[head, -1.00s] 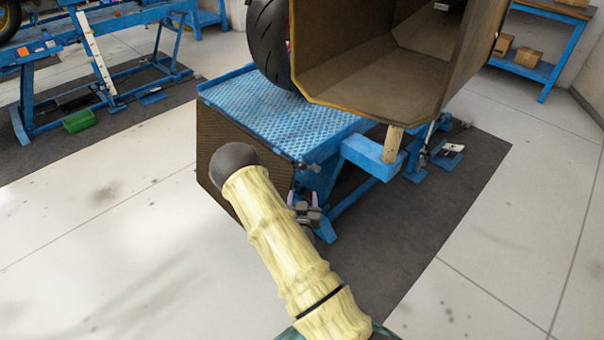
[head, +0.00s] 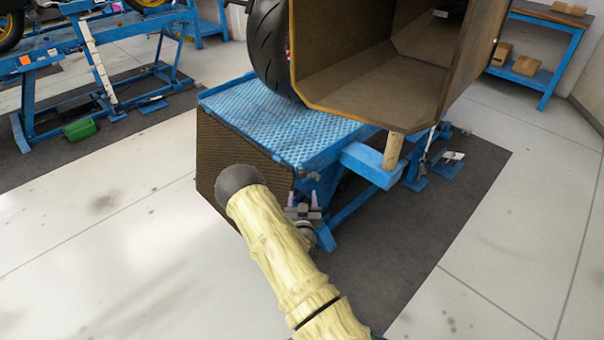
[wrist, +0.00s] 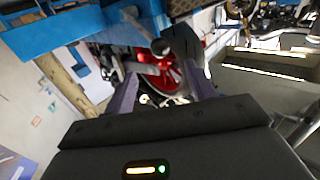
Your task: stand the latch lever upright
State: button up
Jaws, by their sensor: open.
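In the wrist view a grey metal bar with a rounded end (wrist: 160,47) hangs from the blue frame above, close to a dark block-like part (wrist: 183,42). The bar looks like the latch lever, but I cannot tell for sure. My gripper (wrist: 160,70) is open, its two purple fingers apart, with the bar's end just beyond and between them in the picture; contact does not show. In the head view my gripper (head: 303,201) is small, beside the blue lift stand (head: 275,122), partly behind my arm. The lever cannot be made out there.
A large open brown box (head: 375,75) overhangs the stand, beside a black tyre (head: 270,50). A wooden post (head: 393,150) rises from a blue side bracket (head: 370,167); the post also shows in the wrist view (wrist: 68,85).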

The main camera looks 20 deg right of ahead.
aim_at(302, 177)
jog(key=x, duration=1.2)
grip_shut()
